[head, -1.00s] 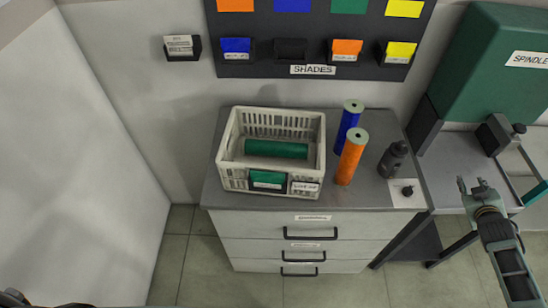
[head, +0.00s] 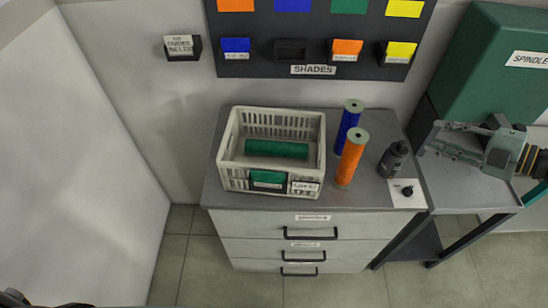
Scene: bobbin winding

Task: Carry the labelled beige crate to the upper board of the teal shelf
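The beige crate (head: 231,152) stands on the left part of the grey cabinet top. It has slatted walls, a green card and a white label (head: 304,188) on its front. A green bobbin (head: 276,149) lies inside it. My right gripper (head: 432,138) is at the right, above the cabinet's right edge and the machine bench, pointing left. Its two fingers are apart with nothing between them. It is well clear of the crate.
A blue bobbin (head: 347,122), an orange bobbin (head: 351,158) and a dark bottle (head: 393,158) stand right of the crate. A small black knob (head: 407,191) sits on a white card. The green spindle machine (head: 485,65) is at the right. The wall is close behind.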

